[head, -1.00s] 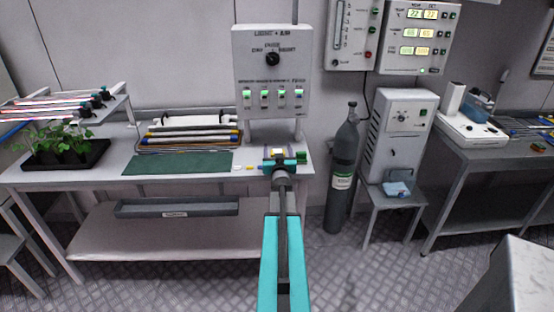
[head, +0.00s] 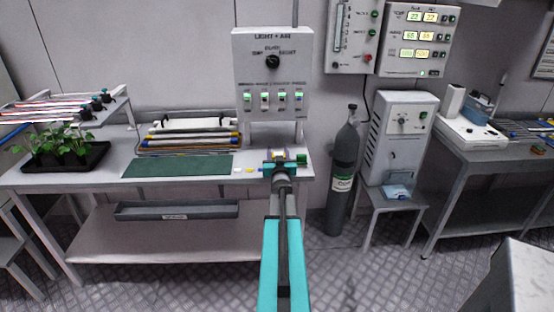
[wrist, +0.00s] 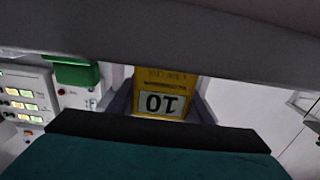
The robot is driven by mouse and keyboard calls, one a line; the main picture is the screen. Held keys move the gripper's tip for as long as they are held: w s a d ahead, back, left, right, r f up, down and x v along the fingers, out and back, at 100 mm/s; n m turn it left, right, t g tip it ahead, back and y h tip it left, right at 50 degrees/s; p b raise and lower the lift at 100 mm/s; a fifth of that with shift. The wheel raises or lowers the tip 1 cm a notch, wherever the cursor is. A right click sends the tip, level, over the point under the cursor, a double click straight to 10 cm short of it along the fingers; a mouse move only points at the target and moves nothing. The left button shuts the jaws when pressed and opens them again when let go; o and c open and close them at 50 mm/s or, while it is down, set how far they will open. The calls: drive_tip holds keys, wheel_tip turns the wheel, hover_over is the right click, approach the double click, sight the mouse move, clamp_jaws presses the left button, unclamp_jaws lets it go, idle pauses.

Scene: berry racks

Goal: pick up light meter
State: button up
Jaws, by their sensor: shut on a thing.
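The light meter (wrist: 163,92) is a yellow block with a pale display that reads 10 upside down in the wrist view. My gripper (head: 279,156) is shut on it above the right part of the bench, below the control box.
The bench (head: 215,176) carries a green mat (head: 178,167), a rack of tubes (head: 190,143) and a tray of seedlings (head: 62,156). A control box (head: 272,70) stands behind my gripper. A grey gas cylinder (head: 343,170) stands to the right.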

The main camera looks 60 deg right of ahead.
drive_tip(key=shift+r, duration=0.1)
drive_tip(key=shift+r, duration=0.75)
wheel_tip(320, 180, up, 2)
drive_tip(key=shift+r, duration=0.1)
drive_tip(key=shift+c, duration=0.2)
drive_tip(key=s+a+p, duration=0.3)
drive_tip(key=s+a, duration=0.3)
drive_tip(key=s, duration=0.3)
drive_tip(key=shift+a+r, duration=0.2)
drive_tip(key=shift+r, duration=0.25)
drive_tip(key=shift+s+a+p, duration=0.2)
drive_tip(key=shift+s+p, duration=0.05)
drive_tip(key=shift+p, duration=1)
drive_tip(key=shift+s+a+r+p, duration=0.1)
drive_tip(key=shift+s+a+p, duration=0.65)
drive_tip(key=shift+p, duration=1.35)
drive_tip(key=shift+s+a+p, duration=0.45)
drive_tip(key=shift+s+p, duration=0.55)
drive_tip(key=shift+p, duration=1.05)
